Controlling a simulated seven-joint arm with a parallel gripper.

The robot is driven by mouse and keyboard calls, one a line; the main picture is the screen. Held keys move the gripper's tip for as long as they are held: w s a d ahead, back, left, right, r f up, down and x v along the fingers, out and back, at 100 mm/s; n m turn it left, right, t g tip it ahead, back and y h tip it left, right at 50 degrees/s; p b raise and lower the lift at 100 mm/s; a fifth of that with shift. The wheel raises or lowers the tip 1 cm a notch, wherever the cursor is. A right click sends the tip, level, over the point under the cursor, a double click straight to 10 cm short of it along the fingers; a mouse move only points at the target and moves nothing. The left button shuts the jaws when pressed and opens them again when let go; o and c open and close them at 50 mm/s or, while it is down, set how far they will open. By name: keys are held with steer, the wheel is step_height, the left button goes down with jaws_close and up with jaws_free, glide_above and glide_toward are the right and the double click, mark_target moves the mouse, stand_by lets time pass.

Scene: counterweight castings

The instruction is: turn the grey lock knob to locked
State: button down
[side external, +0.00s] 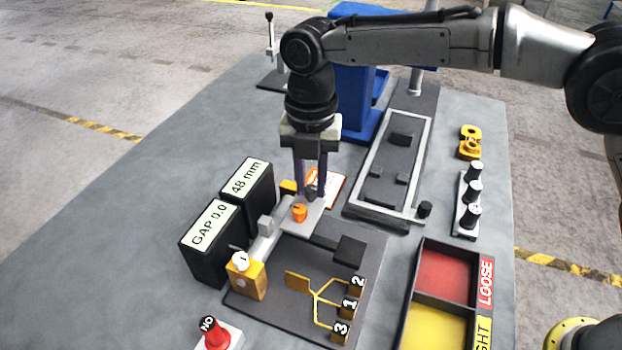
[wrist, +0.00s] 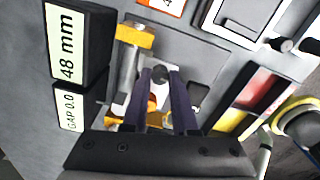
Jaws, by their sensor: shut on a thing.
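The grey lock knob (side external: 311,191) sits on a light grey carriage plate (side external: 304,222) of the gauge fixture. My gripper (side external: 312,190) points down with its two purple-grey fingers on either side of the knob, shut on it. In the wrist view the dark round knob (wrist: 160,73) shows between the fingertips of my gripper (wrist: 161,80). The knob's marking is too small to read, so I cannot tell its lock position. An orange knob (side external: 299,213) stands on the same plate, just in front of the fingers.
Two black display boxes read "48 mm" (side external: 247,180) and "GAP 0.0" (side external: 210,224), close to the left. A yellow block with a white dial (side external: 246,277) is at the fixture's near end. Red (side external: 446,273) and yellow bins lie right; a red button (side external: 214,335) is in front.

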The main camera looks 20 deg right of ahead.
steer(key=m, duration=0.8)
steer(key=shift+m, duration=0.4)
steer(key=m, duration=0.8)
steer(key=shift+m, duration=0.3)
steer(key=c, duration=0.7)
jaws_free()
